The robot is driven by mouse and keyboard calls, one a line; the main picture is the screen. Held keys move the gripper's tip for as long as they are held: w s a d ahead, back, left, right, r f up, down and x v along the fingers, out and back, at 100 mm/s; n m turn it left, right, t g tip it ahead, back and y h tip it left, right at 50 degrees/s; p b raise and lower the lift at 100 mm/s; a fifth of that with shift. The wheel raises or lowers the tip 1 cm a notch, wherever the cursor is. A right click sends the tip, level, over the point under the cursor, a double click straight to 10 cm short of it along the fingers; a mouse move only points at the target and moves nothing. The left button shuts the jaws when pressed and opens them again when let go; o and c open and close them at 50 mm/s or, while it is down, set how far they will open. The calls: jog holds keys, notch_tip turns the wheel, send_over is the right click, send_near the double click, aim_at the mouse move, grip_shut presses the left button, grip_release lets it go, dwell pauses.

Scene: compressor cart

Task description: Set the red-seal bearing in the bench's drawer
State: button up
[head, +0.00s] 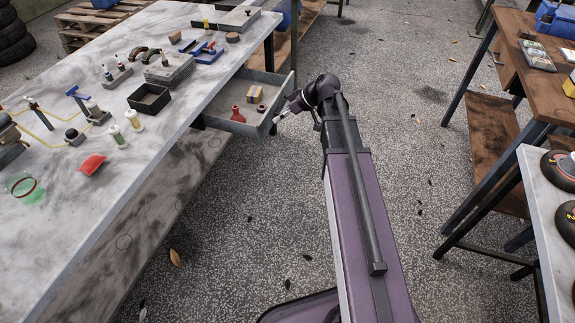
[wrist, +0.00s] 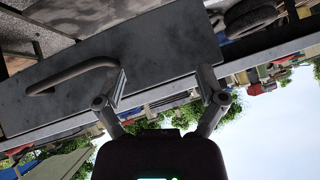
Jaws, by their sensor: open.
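The bench's drawer (head: 278,100) is pulled out below the right edge of the grey-topped bench (head: 150,165). Inside it are a small red flask-like item (head: 237,114), a small brown round item (head: 261,108) and a yellow-brown box (head: 254,94). I cannot tell the red-seal bearing apart from the small parts in view. My gripper (head: 282,116) is at the drawer's front, outside it. In the wrist view my gripper (wrist: 165,82) is open with nothing between its fingers, facing the grey drawer front, and the bar handle (wrist: 72,74) is left of the fingers.
The bench top holds a black tray (head: 149,98), bottles (head: 133,120), a red item (head: 91,164) and several tools. Another bench (head: 510,60) and a pale surface with dark round parts (head: 566,213) stand at right. The floor between is clear apart from leaves.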

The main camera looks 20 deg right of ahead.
jog(key=s+a+f+m+g+h, duration=0.1)
jog(key=s+f+m+h, duration=0.2)
jog(key=s, duration=0.5)
jog(key=s+a+f+m+g+h, duration=0.2)
jog(key=s+m+h, duration=0.3)
jog(key=s, duration=0.4)
jog(key=shift+s+f+m+g+h, duration=0.15)
jog(key=shift+f+m+g+h, duration=0.15)
jog(key=shift+f, duration=0.2)
